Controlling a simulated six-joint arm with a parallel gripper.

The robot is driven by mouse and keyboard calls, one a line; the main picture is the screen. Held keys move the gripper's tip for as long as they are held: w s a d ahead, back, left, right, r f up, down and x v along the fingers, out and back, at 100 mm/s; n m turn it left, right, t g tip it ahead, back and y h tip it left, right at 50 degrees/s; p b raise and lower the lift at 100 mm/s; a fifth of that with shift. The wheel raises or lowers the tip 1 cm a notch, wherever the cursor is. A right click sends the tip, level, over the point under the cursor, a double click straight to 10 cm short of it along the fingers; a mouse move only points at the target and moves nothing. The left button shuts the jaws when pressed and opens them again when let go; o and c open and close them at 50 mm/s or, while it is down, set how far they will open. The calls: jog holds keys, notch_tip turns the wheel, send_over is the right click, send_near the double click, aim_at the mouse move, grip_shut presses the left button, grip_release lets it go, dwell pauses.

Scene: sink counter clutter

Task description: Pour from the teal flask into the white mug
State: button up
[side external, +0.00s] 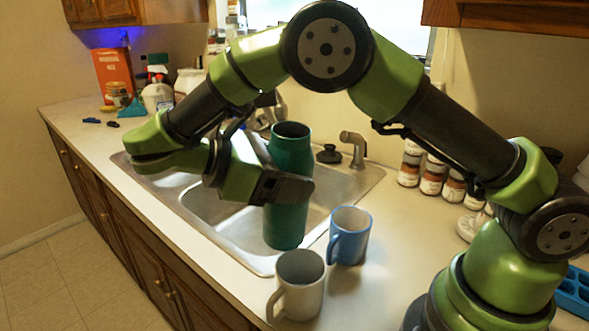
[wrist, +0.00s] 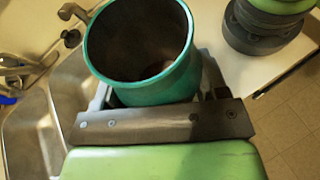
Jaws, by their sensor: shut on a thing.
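The teal flask (side external: 288,222) is upright in the side view, held above the near edge of the sink. Its open mouth faces up in the wrist view (wrist: 140,92), with a dark inside; I cannot tell how full it is. My gripper (side external: 290,188) is shut around the flask's middle. The white mug (side external: 299,290) stands upright on the counter, to the right of and nearer than the flask, its handle to the left. The flask is apart from the mug. The mug does not show in the wrist view.
A blue mug (side external: 349,236) stands close behind the white mug, right of the flask. The steel sink (side external: 215,205) lies under my arm, with a faucet (side external: 353,147) behind. Several jars (side external: 432,178) stand at the back right. Bottles and a red box (side external: 114,72) are far left.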

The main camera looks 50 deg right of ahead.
jog(key=shift+w+d+r+m+t, duration=0.15)
jog(key=shift+w+d+m+t, duration=0.05)
jog(key=shift+w+m+t, duration=0.7)
jog(key=m+t, duration=0.1)
jog(key=w+f+m+t+h, duration=0.1)
jog(key=shift+w+d+f+m, duration=0.1)
jog(key=shift+d+f+m, duration=0.15)
jog(key=shift+m, duration=0.15)
jog(key=shift+w+f+m+t+h, duration=0.25)
jog(key=shift+f+m+t+h, duration=0.05)
jog(key=shift+f+m+t, duration=0.65)
jog(key=shift+f+m+t+h, duration=0.25)
jog(key=shift+f+m+t, duration=0.2)
jog(key=shift+f+m, duration=0.5)
jog(key=shift+f+m+t+h, duration=0.25)
jog(key=shift+f+m+t, duration=0.25)
jog(key=shift+f, duration=0.65)
